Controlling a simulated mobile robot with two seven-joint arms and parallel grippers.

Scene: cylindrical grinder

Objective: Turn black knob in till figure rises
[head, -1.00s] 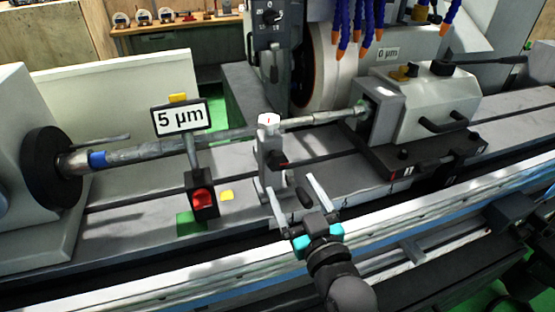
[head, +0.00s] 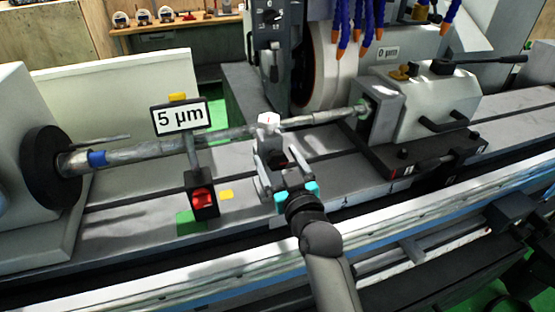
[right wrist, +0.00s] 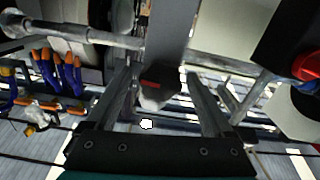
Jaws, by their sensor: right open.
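The black knob (head: 280,160), with a red mark, is on the grey upright rest (head: 269,126) beside the long shaft. In the right wrist view the knob (right wrist: 160,87) lies between my fingers, seen almost end-on. My right gripper (head: 275,167) is open, with one finger on each side of the knob. I cannot tell whether either finger touches it. A sign reading 5 µm (head: 181,117) stands left of the rest. My left gripper is out of view.
The shaft (head: 140,152) runs from the chuck (head: 50,168) to the tailstock (head: 435,100). Blue hoses (head: 366,22) hang by the grinding wheel (head: 320,70). The bed in front is mostly clear.

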